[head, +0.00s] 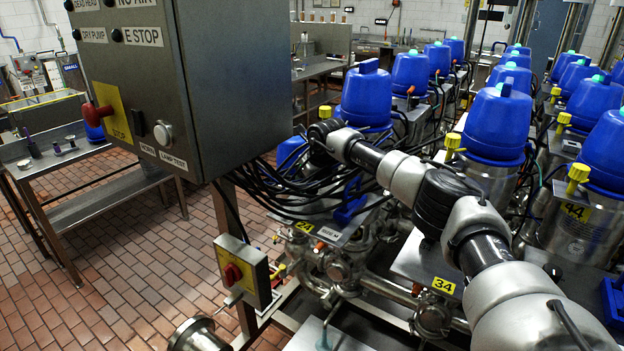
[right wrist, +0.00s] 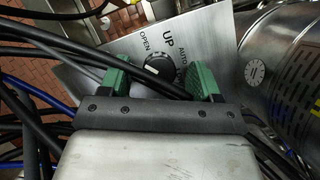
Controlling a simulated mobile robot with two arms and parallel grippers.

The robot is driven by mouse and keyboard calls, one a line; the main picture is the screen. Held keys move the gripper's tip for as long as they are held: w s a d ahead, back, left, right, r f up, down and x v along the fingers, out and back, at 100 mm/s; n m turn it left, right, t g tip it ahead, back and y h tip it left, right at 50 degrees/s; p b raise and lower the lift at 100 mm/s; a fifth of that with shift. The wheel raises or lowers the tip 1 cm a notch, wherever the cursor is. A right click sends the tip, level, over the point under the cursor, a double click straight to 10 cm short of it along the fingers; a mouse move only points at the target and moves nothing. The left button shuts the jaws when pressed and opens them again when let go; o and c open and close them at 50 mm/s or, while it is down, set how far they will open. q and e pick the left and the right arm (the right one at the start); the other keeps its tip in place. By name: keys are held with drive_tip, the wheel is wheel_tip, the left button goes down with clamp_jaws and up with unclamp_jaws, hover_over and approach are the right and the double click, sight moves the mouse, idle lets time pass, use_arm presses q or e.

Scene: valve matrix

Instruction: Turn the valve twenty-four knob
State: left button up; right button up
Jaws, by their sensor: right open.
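In the right wrist view, a round knob (right wrist: 157,68) with a white pointer sits on a metal plate (right wrist: 215,35) marked OPEN, UP and AUTO. My right gripper (right wrist: 158,80) is open, its green-padded fingers left and right of the knob. I see no clear contact with the knob. A black cable crosses between the fingers, just below the knob. In the head view, the yellow 24 label (head: 305,227) is on a metal plate under a bundle of black cables. The knob and my right fingertips cannot be made out there. My left gripper is out of view.
Black cables (head: 310,195) crowd my right wrist. A grey control box (head: 130,75) with an E STOP label stands at the left. Blue-topped valves (head: 367,97) stand behind and to the right. A yellow 34 label (head: 443,285) marks a nearer plate.

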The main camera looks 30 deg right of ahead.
drive_tip(key=shift+w+f, duration=0.1)
drive_tip(key=shift+f, duration=0.3)
drive_tip(key=shift+c, duration=0.4)
drive_tip(key=c, duration=0.8)
drive_tip(key=shift+c, duration=0.2)
drive_tip(key=shift+n, duration=0.4)
drive_tip(key=n+y+b, duration=0.1)
drive_tip(key=n, duration=0.1)
drive_tip(key=shift+n+b, duration=0.35)
drive_tip(key=shift+n, duration=0.05)
drive_tip(key=n+y, duration=0.1)
drive_tip(key=n, duration=0.2)
drive_tip(key=n+g+y+b, duration=0.1)
drive_tip(key=n, duration=0.1)
drive_tip(key=shift+w+r+n+y+b, duration=0.1)
drive_tip(key=shift+n+y+b, duration=0.2)
drive_tip(key=shift+n, duration=0.1)
drive_tip(key=shift+d+n, duration=0.1)
drive_tip(key=shift+n, duration=0.2)
